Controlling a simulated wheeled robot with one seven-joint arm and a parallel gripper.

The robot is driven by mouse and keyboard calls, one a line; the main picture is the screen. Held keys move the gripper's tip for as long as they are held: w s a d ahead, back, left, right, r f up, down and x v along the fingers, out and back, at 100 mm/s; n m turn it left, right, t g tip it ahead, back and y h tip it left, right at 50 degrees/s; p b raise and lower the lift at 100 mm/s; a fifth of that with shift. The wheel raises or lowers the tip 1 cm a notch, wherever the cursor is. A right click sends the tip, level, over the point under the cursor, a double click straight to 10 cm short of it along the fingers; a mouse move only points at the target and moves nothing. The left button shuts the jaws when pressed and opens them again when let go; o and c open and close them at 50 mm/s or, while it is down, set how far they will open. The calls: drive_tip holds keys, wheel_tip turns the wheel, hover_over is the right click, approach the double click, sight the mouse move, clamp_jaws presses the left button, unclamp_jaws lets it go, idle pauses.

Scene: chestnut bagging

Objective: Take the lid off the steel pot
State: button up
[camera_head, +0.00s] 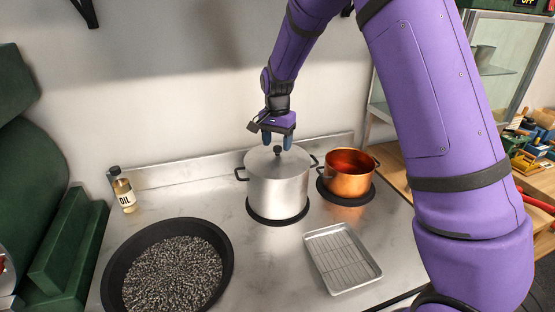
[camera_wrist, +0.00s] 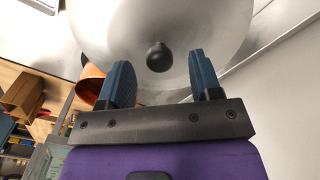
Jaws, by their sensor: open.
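The steel pot (camera_head: 277,192) stands on a dark round burner in the middle of the worktop, with a dark handle on each side. Its steel lid (camera_head: 262,160) is on it, with a black knob (camera_head: 278,150) in the centre. My gripper (camera_head: 277,141) is open and empty, just above the lid and close to the knob. In the wrist view the lid (camera_wrist: 195,25) fills the upper middle. The knob (camera_wrist: 159,57) lies in line with the gap between the blue fingers (camera_wrist: 158,82), a little beyond their tips. I cannot tell whether anything touches.
A copper pot (camera_head: 348,184) stands close to the right of the steel pot. A wire-rack tray (camera_head: 343,258) lies in front right. A black round pan (camera_head: 112,262) of dark grains is front left, an oil bottle (camera_head: 123,190) back left. The wall is close behind.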

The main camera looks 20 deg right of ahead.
drive_tip(key=shift+f, duration=1.3)
clamp_jaws()
drive_tip(key=shift+r, duration=0.2)
drive_tip(key=shift+r, duration=0.6)
drive_tip(key=shift+s+a+r, duration=0.1)
drive_tip(key=shift+s+r, duration=0.15)
drive_tip(key=shift+r, duration=0.3)
drive_tip(key=shift+s+a+r, duration=0.1)
drive_tip(key=shift+s+r, duration=0.15)
drive_tip(key=shift+r, duration=0.3)
drive_tip(key=s+a+r, duration=0.1)
drive_tip(key=s+a, duration=0.2)
drive_tip(key=s, duration=1.1)
drive_tip(key=shift+s+a, duration=0.25)
drive_tip(key=shift+a, duration=0.1)
